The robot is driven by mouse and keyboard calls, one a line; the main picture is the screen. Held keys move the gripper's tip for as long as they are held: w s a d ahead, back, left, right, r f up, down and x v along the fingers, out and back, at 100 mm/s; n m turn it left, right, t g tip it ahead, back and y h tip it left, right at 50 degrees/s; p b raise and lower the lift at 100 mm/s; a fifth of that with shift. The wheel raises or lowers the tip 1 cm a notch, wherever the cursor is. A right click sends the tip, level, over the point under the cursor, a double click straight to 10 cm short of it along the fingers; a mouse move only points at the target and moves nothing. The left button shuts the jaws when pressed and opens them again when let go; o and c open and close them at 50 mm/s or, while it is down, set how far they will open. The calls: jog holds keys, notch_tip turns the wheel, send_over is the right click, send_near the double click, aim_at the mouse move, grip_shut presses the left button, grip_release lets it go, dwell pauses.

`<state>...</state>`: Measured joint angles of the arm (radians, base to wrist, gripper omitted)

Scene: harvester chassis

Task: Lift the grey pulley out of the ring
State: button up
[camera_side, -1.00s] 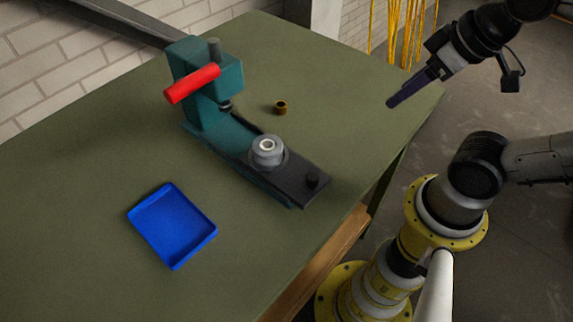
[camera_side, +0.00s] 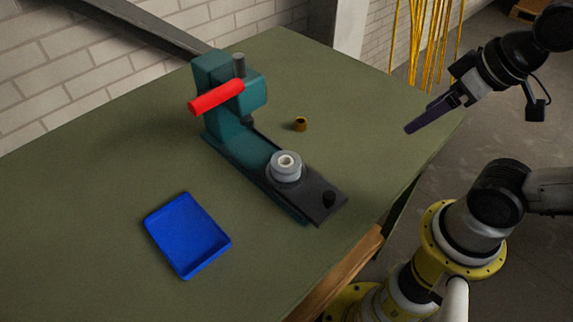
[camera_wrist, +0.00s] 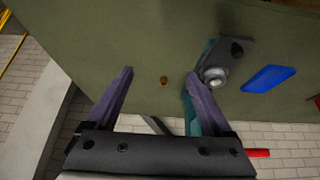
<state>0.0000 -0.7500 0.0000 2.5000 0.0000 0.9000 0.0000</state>
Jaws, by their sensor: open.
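The grey pulley (camera_side: 287,160), with a pale hub, sits on the dark bed of the teal press, and a grey rim (camera_side: 287,178) shows around its base. I cannot clearly tell the ring from the pulley at this size. The pulley also shows in the wrist view (camera_wrist: 214,77), to the right of my fingers. My gripper (camera_side: 409,129) is off to the right of the press, above the table's right edge and apart from the pulley. Its two purple fingers are spread with nothing between them, as the wrist view (camera_wrist: 157,84) shows.
The teal press (camera_side: 221,112) with a red handle (camera_side: 216,97) rises behind the pulley. A small brass bushing (camera_side: 300,125) lies on the green table (camera_side: 120,150). A blue tray (camera_side: 187,235) lies at front left.

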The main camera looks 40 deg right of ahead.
dwell(0.3)
jog(key=w+r+m, duration=0.3)
jog(key=r+m, duration=0.1)
jog(key=m, duration=0.6)
jog(key=m+g, duration=0.6)
jog(key=m, duration=0.2)
send_over(286, 161)
notch_tip(286, 161, down, 6)
jog(key=shift+f, duration=2.8)
jog(key=shift+f, duration=2.45)
jog(key=shift+r, duration=0.1)
